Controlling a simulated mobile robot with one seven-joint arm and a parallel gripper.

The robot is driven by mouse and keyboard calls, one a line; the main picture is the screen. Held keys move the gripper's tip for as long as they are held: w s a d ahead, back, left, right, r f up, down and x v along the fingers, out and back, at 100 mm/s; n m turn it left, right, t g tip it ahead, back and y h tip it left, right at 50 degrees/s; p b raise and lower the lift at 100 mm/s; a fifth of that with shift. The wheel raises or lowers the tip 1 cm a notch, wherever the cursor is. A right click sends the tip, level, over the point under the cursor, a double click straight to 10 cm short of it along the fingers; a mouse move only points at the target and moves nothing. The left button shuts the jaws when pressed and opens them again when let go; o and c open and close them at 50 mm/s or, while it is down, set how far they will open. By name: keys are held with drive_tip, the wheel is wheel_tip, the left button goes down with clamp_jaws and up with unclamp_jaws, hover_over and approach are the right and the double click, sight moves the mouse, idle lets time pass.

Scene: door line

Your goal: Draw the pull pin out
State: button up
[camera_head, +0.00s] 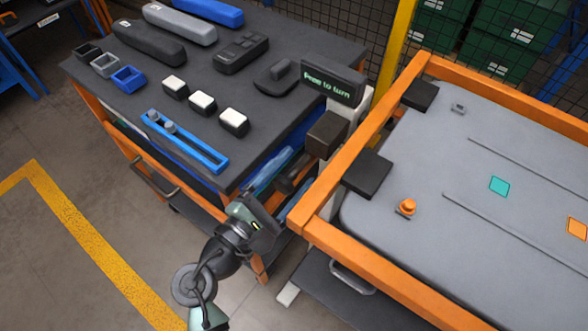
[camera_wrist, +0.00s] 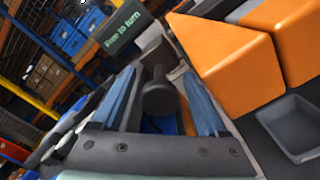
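A dark round-headed knob on a thin stem, which looks like the pull pin (camera_wrist: 159,97), shows in the middle of the wrist view. My gripper (camera_wrist: 160,100) is open, with one blue-grey finger to the left of the knob and one to the right. Gaps show between the knob and both fingers, and the knob's head faces the wrist camera. In the head view my gripper (camera_head: 280,209) is low, beside the near corner of the orange-framed cart. I cannot make out the pin there.
The orange frame (camera_head: 360,145) stands close to the right of my gripper; its corner (camera_wrist: 240,60) fills the wrist view's upper right. The dark workbench (camera_head: 210,60) holds several parts. Open floor (camera_head: 100,190) lies left.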

idle(0.3)
drive_tip(key=v, duration=1.2)
drive_tip(key=shift+s+a, duration=0.2)
drive_tip(key=shift+s, duration=0.15)
